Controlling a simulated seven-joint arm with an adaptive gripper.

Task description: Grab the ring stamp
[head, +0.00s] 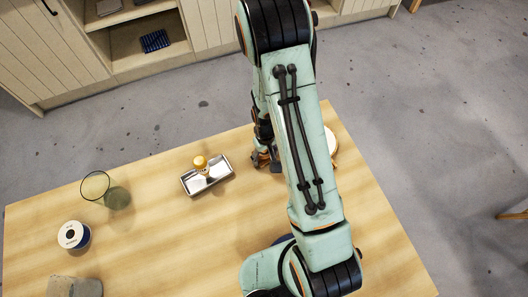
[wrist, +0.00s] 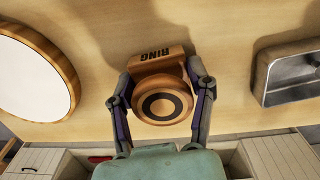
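The ring stamp (wrist: 160,84) is a brown wooden block marked "RING" with a round knob bearing a dark ring. It stands on the table between the two fingers of my gripper (wrist: 160,82) in the wrist view. One finger lies close along each side of it. I cannot tell whether both fingers press on it. In the head view my gripper (head: 264,158) is low over the table, partly behind my arm, and the stamp there is mostly hidden.
A metal tray (head: 189,184) holding a yellow-knobbed object (head: 200,163) stands left of my gripper. A round wood-rimmed white piece (head: 333,145) lies right of it. A glass (head: 95,186), a spool (head: 72,235) and a grey block (head: 75,287) stand farther left on the wooden table (head: 150,230).

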